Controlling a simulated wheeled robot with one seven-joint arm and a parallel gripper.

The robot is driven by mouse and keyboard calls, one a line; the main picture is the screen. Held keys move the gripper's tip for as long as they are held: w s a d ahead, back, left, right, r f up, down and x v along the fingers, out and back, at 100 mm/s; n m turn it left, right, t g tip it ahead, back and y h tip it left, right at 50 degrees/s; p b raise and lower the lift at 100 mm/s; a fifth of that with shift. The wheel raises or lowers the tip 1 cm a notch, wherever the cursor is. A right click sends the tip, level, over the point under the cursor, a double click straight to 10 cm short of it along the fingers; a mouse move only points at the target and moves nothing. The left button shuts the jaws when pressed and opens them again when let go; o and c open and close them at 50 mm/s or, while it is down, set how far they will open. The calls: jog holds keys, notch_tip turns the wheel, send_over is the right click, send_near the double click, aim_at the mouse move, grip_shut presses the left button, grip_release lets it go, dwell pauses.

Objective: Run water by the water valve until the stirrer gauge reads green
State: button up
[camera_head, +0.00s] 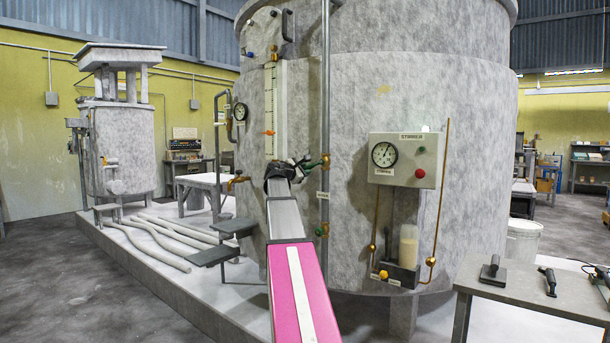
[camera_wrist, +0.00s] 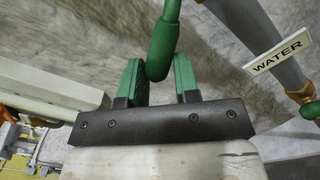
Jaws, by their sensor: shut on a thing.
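The water valve's green handle (camera_wrist: 163,40) is between my gripper's two green-padded fingers in the wrist view, and my gripper (camera_wrist: 157,75) is shut on it. A tag reading WATER (camera_wrist: 277,55) hangs on the pipe beside it. In the head view my gripper (camera_head: 300,165) is at the big grey tank, by the vertical pipe, and partly hides the handle. The stirrer gauge (camera_head: 384,155) is a round white dial with a dark needle on a pale box marked STIRRER. The needle points up and slightly right; I cannot make out a green band.
The big tank (camera_head: 430,80) fills the middle. The box also carries a red button (camera_head: 420,173). Below hangs a beaker of pale liquid (camera_head: 408,245). Another green knob (camera_head: 320,230) sits lower on the pipe. A grey table (camera_head: 530,287) with tools stands front right.

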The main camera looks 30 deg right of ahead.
jog(key=shift+o, duration=0.2)
jog(key=shift+w+r, duration=0.1)
jog(key=shift+r, duration=0.3)
jog(key=shift+o, duration=0.5)
jog(key=shift+w+r, duration=0.1)
jog(key=shift+r, duration=0.95)
jog(key=o, duration=0.8)
jog(key=shift+a, duration=0.1)
